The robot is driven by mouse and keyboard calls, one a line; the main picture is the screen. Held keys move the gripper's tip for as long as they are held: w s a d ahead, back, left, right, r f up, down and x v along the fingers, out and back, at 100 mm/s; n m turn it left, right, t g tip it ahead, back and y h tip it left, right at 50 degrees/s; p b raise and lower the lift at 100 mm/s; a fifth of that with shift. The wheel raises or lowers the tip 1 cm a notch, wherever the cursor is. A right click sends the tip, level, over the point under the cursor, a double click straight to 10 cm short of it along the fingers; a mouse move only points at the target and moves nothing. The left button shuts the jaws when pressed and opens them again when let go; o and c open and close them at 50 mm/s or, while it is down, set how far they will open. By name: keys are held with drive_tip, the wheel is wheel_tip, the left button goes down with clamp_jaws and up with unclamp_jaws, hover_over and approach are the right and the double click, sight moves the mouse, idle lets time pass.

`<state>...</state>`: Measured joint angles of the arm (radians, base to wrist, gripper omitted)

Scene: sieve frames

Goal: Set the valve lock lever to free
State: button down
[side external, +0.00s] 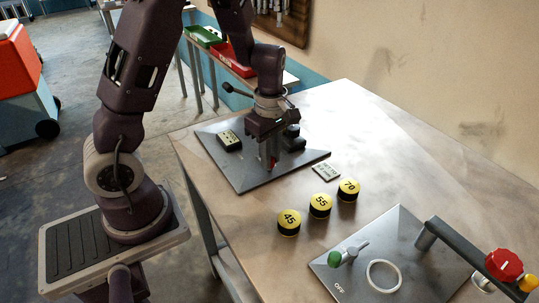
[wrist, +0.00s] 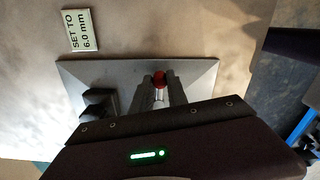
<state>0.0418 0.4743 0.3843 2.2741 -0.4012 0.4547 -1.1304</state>
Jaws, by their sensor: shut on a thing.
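My gripper (side external: 269,166) points down over the dark metal plate (side external: 240,178) at the back of the bench. Its fingers are shut on a red-tipped part (wrist: 159,79), whose round red end shows between the fingertips in the wrist view. The fingers hide the rest of this part, and I cannot tell whether it is the valve lock lever. On the front right plate (side external: 408,228), a lever with a green end (side external: 335,258) lies near the "OFF" mark. No "free" mark is readable.
A black block (side external: 293,138) stands close beside my gripper. A small display box (side external: 229,140) sits on the same plate. A black-knobbed rod (side external: 226,87) sticks out behind. Yellow-topped discs (side external: 289,222) and a "SET TO 6.0 mm" card (side external: 326,172) lie between the plates. A red knob (side external: 504,265) stands far right.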

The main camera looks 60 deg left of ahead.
drive_tip(key=c, duration=1.3)
unclamp_jaws()
wheel_tip(320, 180, up, 6)
drive_tip(key=shift+r, duration=0.7)
drive_tip(key=s+d+r+m+t, duration=0.2)
drive_tip(key=s+d+r+m, duration=0.2)
drive_tip(key=s+r+m, duration=0.2)
drive_tip(key=s+d+r+m+t, duration=0.3)
drive_tip(key=s+r+m, duration=0.3)
drive_tip(key=s+m, duration=0.4)
drive_tip(key=d+m, duration=0.1)
drive_tip(key=m, duration=0.3)
drive_tip(key=shift+s+d+m+t, duration=0.2)
drive_tip(key=shift+s+m+t, duration=0.1)
drive_tip(key=shift+s, duration=0.05)
